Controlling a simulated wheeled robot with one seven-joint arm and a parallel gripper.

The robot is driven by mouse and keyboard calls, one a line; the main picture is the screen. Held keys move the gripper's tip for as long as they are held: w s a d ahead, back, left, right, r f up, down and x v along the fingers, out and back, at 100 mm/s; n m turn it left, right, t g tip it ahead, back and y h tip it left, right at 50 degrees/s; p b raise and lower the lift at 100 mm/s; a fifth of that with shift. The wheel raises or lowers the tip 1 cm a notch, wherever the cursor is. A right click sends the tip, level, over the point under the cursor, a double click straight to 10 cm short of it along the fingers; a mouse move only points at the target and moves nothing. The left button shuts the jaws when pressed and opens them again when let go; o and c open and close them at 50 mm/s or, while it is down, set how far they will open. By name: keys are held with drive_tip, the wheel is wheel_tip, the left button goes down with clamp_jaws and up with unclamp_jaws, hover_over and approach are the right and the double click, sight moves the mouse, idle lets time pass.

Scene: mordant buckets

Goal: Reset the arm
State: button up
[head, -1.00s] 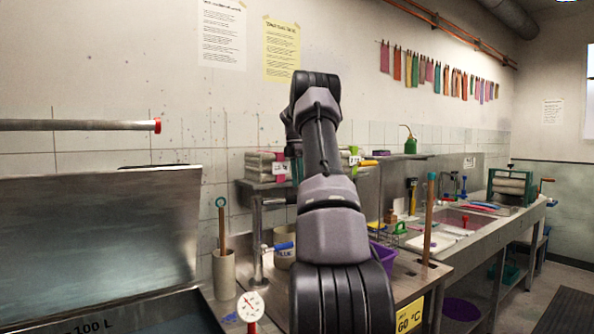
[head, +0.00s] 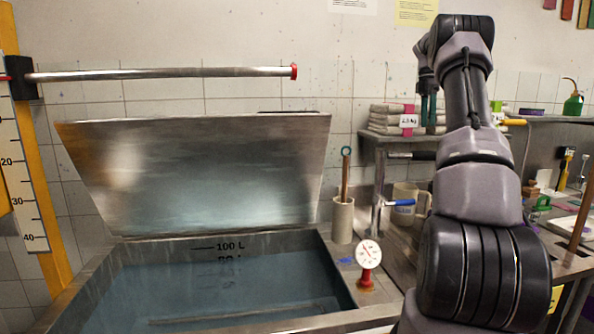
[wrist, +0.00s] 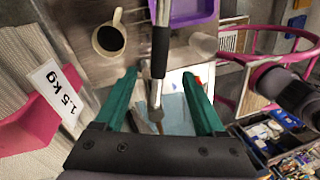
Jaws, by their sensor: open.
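My arm rises at the right of the head view, with its elbow high and bent. My gripper (head: 428,122) hangs from it with teal fingers pointing down, in front of the shelf with the fibre bundles. In the wrist view my gripper (wrist: 160,76) has its two teal fingers spread apart. Nothing is held between them. A metal pipe with a black sleeve (wrist: 161,48) shows between the fingers in the picture; its distance below them is hard to tell.
An open-lidded steel tank (head: 230,285) of bluish liquid stands at left. A dial gauge (head: 368,254), a holder with a stick (head: 343,218) and a mug (head: 408,203) are near the arm. Tagged bundles (head: 392,120) lie on the shelf (head: 375,140). A purple tub (wrist: 188,12) shows below the gripper.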

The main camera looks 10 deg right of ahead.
drive_tip(key=s+a+r+m+t, duration=0.1)
drive_tip(key=s+a+r+m, duration=0.25)
drive_tip(key=a, duration=0.45)
drive_tip(key=s+a+r+m+t, duration=0.2)
drive_tip(key=s+a, duration=0.3)
drive_tip(key=a, duration=0.2)
drive_tip(key=s+a+r+m+t, duration=0.1)
drive_tip(key=s+a+r+m, duration=0.25)
drive_tip(key=a, duration=0.45)
drive_tip(key=s+a+f+m+t, duration=0.1)
drive_tip(key=s+a+f+m, duration=0.2)
drive_tip(key=s, duration=0.3)
drive_tip(key=s+a+f+m+t+y, duration=0.1)
drive_tip(key=s+a+f+m+t, duration=0.1)
drive_tip(key=s+a, duration=0.3)
drive_tip(key=s+a+f+m+t, duration=0.2)
drive_tip(key=s+a+m, duration=0.3)
drive_tip(key=s, duration=0.3)
drive_tip(key=shift+s+f, duration=0.15)
drive_tip(key=shift+f, duration=0.75)
